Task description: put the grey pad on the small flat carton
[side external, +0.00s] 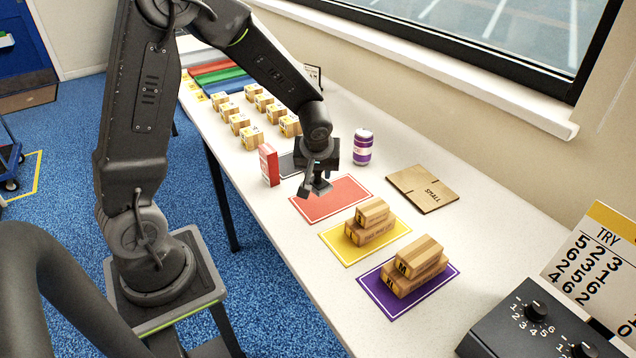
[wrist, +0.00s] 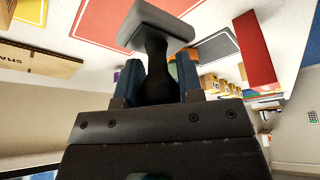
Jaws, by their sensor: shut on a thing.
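My gripper (side external: 317,176) is shut on the dark handle of a grey pad (side external: 321,188), held near the far left corner of the red mat. In the wrist view the blue fingers (wrist: 160,76) close on either side of the handle, and the pad's broad grey plate (wrist: 157,24) extends beyond them. Whether the pad touches the table I cannot tell. The small flat carton (side external: 422,188), brown and marked SMALL, lies on the table to the right, apart from my gripper. Part of it shows at the left in the wrist view (wrist: 38,60).
A purple can (side external: 363,147) stands between my gripper and the wall. A red box (side external: 269,165) and dark grey mat (side external: 288,163) are to the left. The red mat (side external: 330,200) is bare. Lettered blocks sit on the yellow (side external: 340,248) and purple (side external: 372,290) mats.

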